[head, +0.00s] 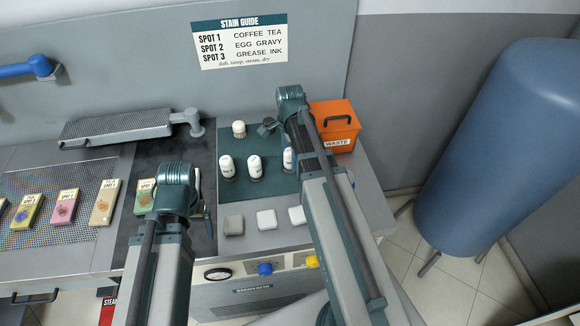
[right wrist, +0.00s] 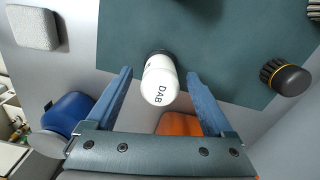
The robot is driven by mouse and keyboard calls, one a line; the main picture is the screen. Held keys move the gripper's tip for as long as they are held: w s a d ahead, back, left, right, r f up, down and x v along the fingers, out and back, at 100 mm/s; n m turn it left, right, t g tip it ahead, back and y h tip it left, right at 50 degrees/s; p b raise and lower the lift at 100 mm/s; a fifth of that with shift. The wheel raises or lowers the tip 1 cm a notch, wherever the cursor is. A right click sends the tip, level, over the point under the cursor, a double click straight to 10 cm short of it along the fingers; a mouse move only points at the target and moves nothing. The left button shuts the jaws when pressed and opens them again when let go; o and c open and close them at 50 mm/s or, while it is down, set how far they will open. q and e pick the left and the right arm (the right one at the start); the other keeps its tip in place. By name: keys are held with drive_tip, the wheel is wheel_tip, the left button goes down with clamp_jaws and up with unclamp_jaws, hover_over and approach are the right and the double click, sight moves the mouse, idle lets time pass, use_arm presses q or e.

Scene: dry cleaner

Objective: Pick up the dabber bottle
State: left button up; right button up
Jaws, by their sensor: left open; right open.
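The dabber bottle (right wrist: 160,80), white with a dark base and "DAB" on it, stands on the teal mat (right wrist: 210,35) in the right wrist view. My right gripper (right wrist: 159,76) is open, one finger on each side of the bottle with gaps visible; it is not gripped. In the head view my right gripper (head: 269,127) is mostly hidden behind its arm. Three white bottles stand on the mat there; the rightmost bottle (head: 288,159) is partly covered by the arm, and labels are too small to read. My left gripper (head: 205,212) is open and empty, partly hidden by its wrist.
An orange waste bin (head: 336,127) stands right of the mat. A brush (head: 239,129) is at the mat's back. Several pale pads, including a grey pad (head: 234,225), lie along the front. Stained fabric cards, including a pink card (head: 64,206), lie left.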

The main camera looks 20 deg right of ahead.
wheel_tip(320, 180, down, 2)
drive_tip(key=shift+b, duration=0.5)
drive_tip(key=shift+r, duration=0.1)
clamp_jaws()
